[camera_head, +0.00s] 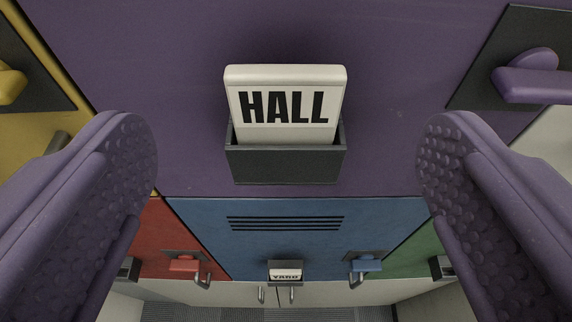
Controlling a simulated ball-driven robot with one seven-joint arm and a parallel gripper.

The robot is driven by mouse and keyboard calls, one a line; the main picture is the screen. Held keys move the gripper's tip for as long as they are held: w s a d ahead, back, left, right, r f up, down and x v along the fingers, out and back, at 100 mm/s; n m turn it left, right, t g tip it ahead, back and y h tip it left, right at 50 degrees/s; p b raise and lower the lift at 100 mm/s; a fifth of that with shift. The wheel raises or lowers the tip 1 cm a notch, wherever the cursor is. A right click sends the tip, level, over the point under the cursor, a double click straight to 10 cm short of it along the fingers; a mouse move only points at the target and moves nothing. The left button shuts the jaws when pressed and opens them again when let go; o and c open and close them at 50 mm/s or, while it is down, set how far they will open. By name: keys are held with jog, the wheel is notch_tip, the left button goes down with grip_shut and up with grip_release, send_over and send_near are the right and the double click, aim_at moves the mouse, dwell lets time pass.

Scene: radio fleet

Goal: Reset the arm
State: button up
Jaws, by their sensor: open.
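My gripper (287,165) shows as two purple fingers with dimpled pads, one at the left and one at the right of the head camera view. The fingers are wide apart with nothing held between them. Between them, beyond the fingertips, a white card reading HALL (285,105) stands upright in a dark holder (286,165) on a purple panel (165,60). Neither finger appears to touch the card or the holder.
A purple handle (540,82) juts out at upper right and a yellow one (10,84) at upper left. Below are a red panel (165,230), a blue panel (290,210) with a YARD card (286,275), and a green panel (420,245). Grey floor (250,313) shows at the bottom.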

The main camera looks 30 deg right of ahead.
jog(key=shift+s+a+r, duration=0.2)
jog(key=shift+s+a, duration=0.15)
jog(key=shift+s, duration=0.15)
jog(key=w+a+f+n+t+y+b, duration=0.1)
jog(key=w+a+f+n+y+b, duration=0.15)
jog(key=a+b, duration=0.55)
jog(key=w+a+f+n+t+y+b, duration=0.1)
jog(key=a+f+b, duration=0.2)
jog(key=a+b, duration=0.55)
jog(key=s+a+n+t+y+b, duration=0.1)
jog(key=s+a+n+y+b, duration=0.2)
jog(key=a+b, duration=0.7)
jog(key=s+f+y+b, duration=0.1)
jog(key=b, duration=0.3)
jog(key=shift+a, duration=0.3)
